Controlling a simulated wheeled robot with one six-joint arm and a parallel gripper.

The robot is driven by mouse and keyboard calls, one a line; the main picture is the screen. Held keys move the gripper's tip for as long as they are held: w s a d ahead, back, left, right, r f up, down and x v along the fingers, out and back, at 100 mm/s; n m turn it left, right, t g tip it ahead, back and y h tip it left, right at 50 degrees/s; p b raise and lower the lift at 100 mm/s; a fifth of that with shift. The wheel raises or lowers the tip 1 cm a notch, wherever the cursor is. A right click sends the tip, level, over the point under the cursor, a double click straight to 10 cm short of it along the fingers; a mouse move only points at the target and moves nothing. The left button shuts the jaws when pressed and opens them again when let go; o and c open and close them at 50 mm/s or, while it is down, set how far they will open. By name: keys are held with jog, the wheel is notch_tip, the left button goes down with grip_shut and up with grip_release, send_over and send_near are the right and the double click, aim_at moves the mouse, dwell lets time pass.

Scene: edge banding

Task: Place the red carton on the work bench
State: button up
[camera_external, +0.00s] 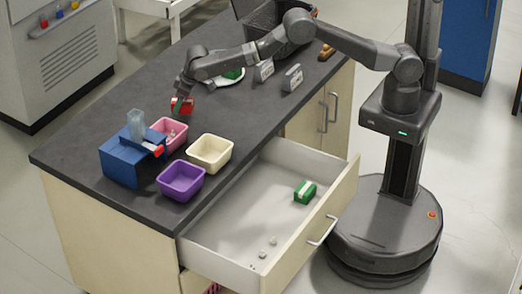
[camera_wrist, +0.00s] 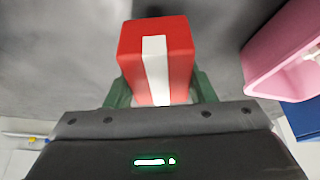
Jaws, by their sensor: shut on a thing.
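The red carton (camera_external: 186,107) with a white stripe is at my gripper over the dark top of the work bench (camera_external: 120,115). In the wrist view the red carton (camera_wrist: 127,52) fills the middle, between the two green fingers of my gripper (camera_wrist: 160,92). The fingers are shut on its sides. The gripper points down, and the carton is close to the bench top; I cannot tell whether its underside touches it.
A pink bin (camera_external: 168,124), a cream bin (camera_external: 225,165), a purple bin (camera_external: 164,189) and a blue block-shaped holder (camera_external: 118,165) stand near the carton. An open drawer (camera_external: 262,200) holds a green carton (camera_external: 305,190). The bench top left of the carton is clear.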

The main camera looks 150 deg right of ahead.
jog(key=shift+f, duration=1.15)
jog(key=shift+f, duration=0.25)
jog(key=o, duration=1.1)
jog(key=shift+r, duration=0.1)
jog(key=shift+r, duration=0.35)
jog(key=b+v, duration=0.2)
jog(key=v, duration=0.9)
jog(key=shift+a+r, duration=0.15)
jog(key=shift+r, duration=0.15)
